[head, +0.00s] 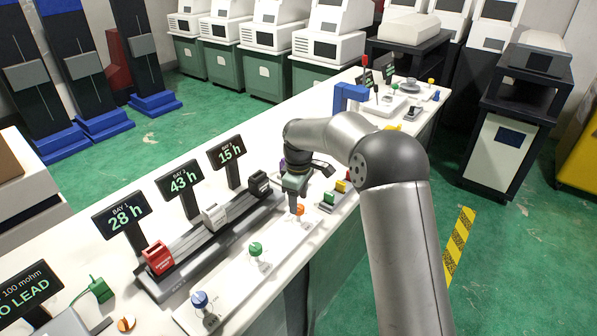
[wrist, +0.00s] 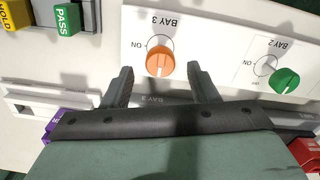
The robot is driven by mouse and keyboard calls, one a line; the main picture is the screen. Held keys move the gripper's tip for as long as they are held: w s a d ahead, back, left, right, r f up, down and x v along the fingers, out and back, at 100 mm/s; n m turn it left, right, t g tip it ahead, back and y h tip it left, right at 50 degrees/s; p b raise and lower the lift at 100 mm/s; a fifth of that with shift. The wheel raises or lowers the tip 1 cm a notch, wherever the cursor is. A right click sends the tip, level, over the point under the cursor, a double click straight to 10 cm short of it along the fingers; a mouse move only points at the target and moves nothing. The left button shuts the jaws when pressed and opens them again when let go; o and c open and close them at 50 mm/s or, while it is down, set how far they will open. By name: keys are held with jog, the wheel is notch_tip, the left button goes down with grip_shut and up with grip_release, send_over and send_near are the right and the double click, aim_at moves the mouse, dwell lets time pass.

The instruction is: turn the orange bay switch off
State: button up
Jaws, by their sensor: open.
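The orange bay switch (wrist: 160,60) is a round knob on a white panel marked BAY 3, which reads upside down in the wrist view. An ON label is beside it; I cannot clearly tell which setting it points to. In the head view the orange switch (head: 299,210) stands just below my gripper (head: 297,196). My gripper (wrist: 160,72) is open in the wrist view, with one finger on each side of the knob and gaps between. I cannot tell how far the fingertips are above the panel.
The green BAY 2 switch (wrist: 285,80) is to the right in the wrist view. In the head view a blue switch (head: 200,299) is nearer. Bay signs (head: 226,152) and a rail with a red block (head: 158,257) stand left. Yellow and green blocks (wrist: 67,20) lie close by.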

notch_tip(320, 180, up, 15)
jog(key=shift+r, duration=0.2)
dwell(0.3)
